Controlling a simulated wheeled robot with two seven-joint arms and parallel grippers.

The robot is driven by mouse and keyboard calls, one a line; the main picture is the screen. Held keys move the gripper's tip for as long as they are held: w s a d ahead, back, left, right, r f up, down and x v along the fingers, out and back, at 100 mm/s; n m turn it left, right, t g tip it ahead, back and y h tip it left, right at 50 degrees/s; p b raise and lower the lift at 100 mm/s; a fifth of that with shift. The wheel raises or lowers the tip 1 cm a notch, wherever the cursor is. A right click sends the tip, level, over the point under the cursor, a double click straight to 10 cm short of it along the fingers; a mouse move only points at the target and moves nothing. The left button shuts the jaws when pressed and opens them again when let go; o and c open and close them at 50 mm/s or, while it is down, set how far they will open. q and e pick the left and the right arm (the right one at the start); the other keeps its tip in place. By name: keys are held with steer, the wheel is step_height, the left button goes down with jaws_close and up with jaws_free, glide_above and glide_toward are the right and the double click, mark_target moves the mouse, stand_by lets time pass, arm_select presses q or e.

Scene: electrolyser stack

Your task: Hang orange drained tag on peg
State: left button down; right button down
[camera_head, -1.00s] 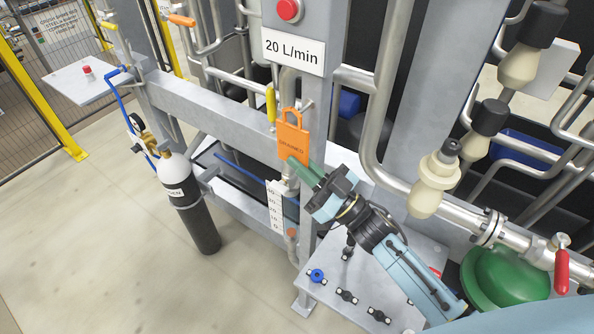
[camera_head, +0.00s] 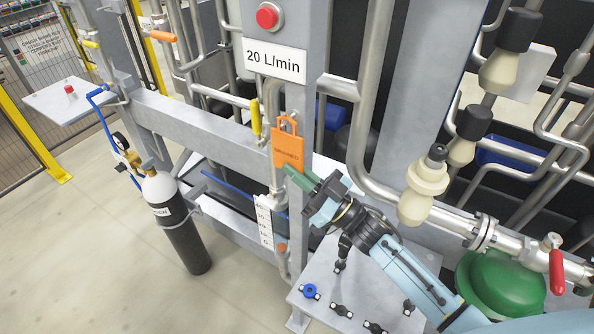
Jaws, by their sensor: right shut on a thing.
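The orange drained tag (camera_head: 289,149) is upright in front of the grey post, below the "20 L/min" sign (camera_head: 274,61). Its loop points up, near a small metal peg (camera_head: 294,115) on the post. I cannot tell whether the loop is around the peg or just in front of it. My right gripper (camera_head: 300,178) is shut on the tag's lower edge, with its green fingers reaching in from the lower right. My left gripper is not in view.
A yellow-handled valve (camera_head: 256,116) is close to the tag's left. A black and white gas cylinder (camera_head: 178,222) stands at the left. Pale insulators (camera_head: 424,190) and steel pipes are at the right. Open floor lies at the lower left.

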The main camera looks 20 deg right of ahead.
stand_by(0.3)
steer(key=c, duration=1.5)
jaws_free()
steer(key=shift+s+d, duration=0.1)
steer(key=b+v, duration=0.3)
steer(key=v, duration=1)
steer(key=shift+s, duration=0.15)
steer(key=shift+f, duration=0.1)
